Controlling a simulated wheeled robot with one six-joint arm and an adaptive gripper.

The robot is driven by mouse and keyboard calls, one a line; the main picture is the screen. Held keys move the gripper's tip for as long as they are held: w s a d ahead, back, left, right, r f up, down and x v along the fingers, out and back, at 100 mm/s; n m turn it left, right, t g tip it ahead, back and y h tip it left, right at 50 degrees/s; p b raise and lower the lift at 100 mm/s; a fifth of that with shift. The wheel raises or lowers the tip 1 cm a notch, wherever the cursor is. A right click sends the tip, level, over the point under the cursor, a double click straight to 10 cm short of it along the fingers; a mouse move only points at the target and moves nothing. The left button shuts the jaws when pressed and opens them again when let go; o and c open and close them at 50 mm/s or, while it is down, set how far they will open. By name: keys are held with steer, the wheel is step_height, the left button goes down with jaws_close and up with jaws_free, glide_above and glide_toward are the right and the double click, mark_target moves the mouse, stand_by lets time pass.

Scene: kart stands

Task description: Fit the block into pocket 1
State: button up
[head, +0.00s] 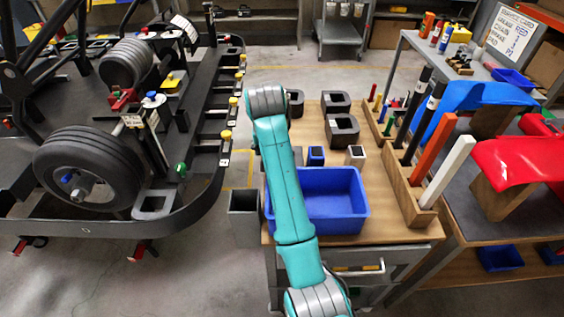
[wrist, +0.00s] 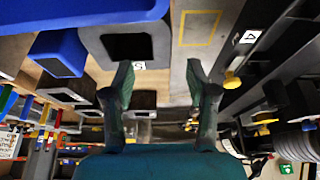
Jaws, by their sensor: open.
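In the wrist view my gripper (wrist: 160,82) is open, with nothing between its fingers. In the head view my arm's far end hides it. I cannot tell for sure which piece is the block. A small blue block with a dark top (head: 316,156) and a pale block with a dark top (head: 356,156) stand on the wooden table behind the blue bin; the blue one also shows in the wrist view (wrist: 60,66). No pocket reads clearly as 1. An open square grey pocket (head: 155,204) sits at the kart's near corner.
The blue bin (head: 345,184) stands on the wooden table (head: 395,228). A grey open box (head: 245,218) is at the table's left side. Dark hollow pieces (head: 341,129) stand farther back. The kart's rail (head: 207,185) has yellow knobs. Bare floor lies between kart and table.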

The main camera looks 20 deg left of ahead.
steer(key=shift+x, duration=3.65)
steer(key=shift+a+r, duration=0.1)
steer(key=shift+a, duration=0.05)
jaws_close()
